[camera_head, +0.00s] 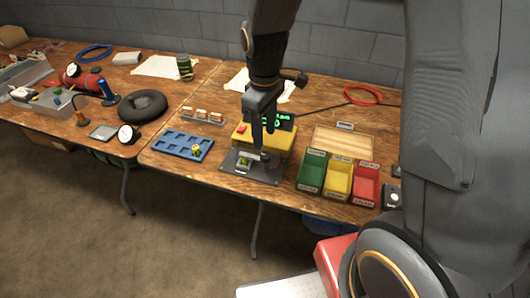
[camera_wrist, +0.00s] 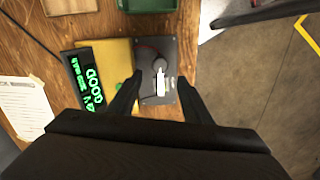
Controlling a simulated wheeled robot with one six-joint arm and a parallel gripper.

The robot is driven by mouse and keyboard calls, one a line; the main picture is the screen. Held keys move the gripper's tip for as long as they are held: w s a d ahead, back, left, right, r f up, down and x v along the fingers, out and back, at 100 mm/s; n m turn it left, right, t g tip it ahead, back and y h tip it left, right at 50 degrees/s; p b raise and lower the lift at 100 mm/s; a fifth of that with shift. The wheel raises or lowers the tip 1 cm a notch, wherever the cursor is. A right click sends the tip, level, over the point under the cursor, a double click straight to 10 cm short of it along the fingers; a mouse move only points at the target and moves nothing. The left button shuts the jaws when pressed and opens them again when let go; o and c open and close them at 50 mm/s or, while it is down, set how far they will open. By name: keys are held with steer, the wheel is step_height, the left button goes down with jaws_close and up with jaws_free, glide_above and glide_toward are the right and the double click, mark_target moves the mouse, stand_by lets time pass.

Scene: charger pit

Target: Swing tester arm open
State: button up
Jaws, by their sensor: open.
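The tester has a yellow body (camera_head: 270,138) with a black display and a dark base plate (camera_head: 240,167) in front. In the wrist view the plate (camera_wrist: 152,47) carries a dark round knob (camera_wrist: 159,64) and a white label strip. Which part is the tester arm is hard to tell. My gripper (camera_head: 263,140) is open above the plate, pointing down. Its fingers (camera_wrist: 157,84) lie either side of the white strip, apparently holding nothing.
Green (camera_head: 311,172), yellow (camera_head: 338,179) and red (camera_head: 365,184) bins stand right of the tester. A blue tray (camera_head: 182,145) with one small piece lies left, with a small rack (camera_head: 203,116) behind it. Bare wood separates tray and tester. The table's front edge is close.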

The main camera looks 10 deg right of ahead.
mark_target(265, 155)
steer(key=shift+f+p, duration=0.55)
steer(key=shift+f, duration=3.05)
steer(key=shift+d, duration=0.1)
jaws_close()
